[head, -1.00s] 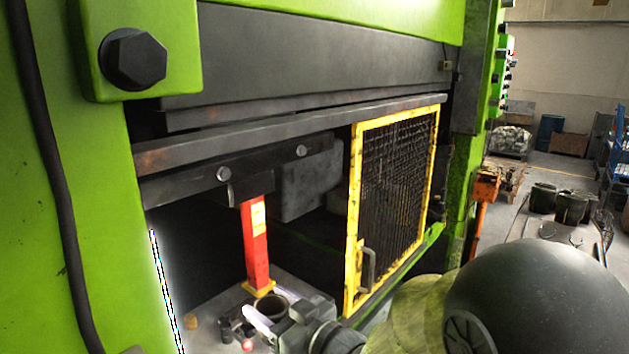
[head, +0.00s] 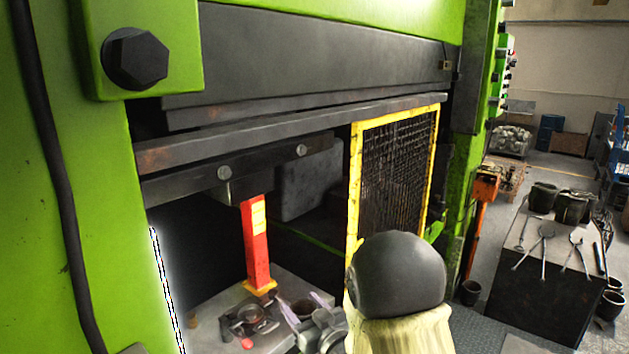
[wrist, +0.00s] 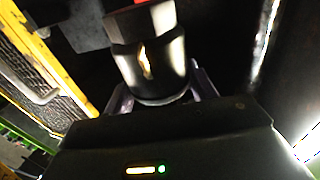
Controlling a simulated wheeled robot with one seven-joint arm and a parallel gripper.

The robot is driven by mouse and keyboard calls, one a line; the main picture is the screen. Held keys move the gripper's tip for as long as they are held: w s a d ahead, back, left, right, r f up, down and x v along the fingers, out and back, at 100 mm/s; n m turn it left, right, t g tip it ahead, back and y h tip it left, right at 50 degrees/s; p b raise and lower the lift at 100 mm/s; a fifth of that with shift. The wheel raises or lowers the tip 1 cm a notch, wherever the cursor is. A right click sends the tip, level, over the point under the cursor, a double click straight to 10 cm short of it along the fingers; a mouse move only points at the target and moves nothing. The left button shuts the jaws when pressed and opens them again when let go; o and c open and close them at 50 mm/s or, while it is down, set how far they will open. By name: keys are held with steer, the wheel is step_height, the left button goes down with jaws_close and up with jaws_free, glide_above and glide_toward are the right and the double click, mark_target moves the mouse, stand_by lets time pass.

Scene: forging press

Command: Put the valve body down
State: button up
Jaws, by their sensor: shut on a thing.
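My gripper (head: 306,314) is in the lower middle of the head view, over the press bed (head: 225,297). Its two pale fingers are shut on the valve body (head: 302,307), a small dark round piece that is mostly hidden there by the fingers and wrist. In the wrist view the valve body (wrist: 150,65) is a dark glossy cylinder with a bright glint, between the fingers of my gripper (wrist: 162,92). I cannot tell whether its underside touches the bed.
A red post (head: 256,245) with a yellow foot stands on the bed close behind. A round dark-centred fixture (head: 251,314) and a red knob (head: 247,343) lie left of my gripper. The yellow mesh guard (head: 395,175) is on the right. A tool table (head: 540,290) stands farther right.

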steer(key=w+d+f+m+t+h, duration=0.1)
steer(key=w+d+f+m+h, duration=0.2)
steer(key=f, duration=0.4)
steer(key=w+d+f+t+h, duration=0.1)
steer(key=w+d+f+h, duration=0.1)
steer(key=d+f, duration=0.45)
steer(key=s+d+f+m+h+b, duration=0.1)
steer(key=d+f+b, duration=0.1)
steer(key=f, duration=0.6)
steer(key=s+d+f+m+h+b, duration=0.1)
steer(key=d+f+h+b, duration=0.1)
steer(key=f+b, duration=0.3)
steer(key=s+d+f+m+t+h+b, duration=0.1)
steer(key=d+f+b, duration=0.2)
steer(key=f, duration=0.9)
steer(key=shift+s+d+f+h, duration=0.3)
steer(key=shift+d+f+h, duration=0.1)
steer(key=shift+d, duration=0.25)
steer(key=shift+r, duration=0.1)
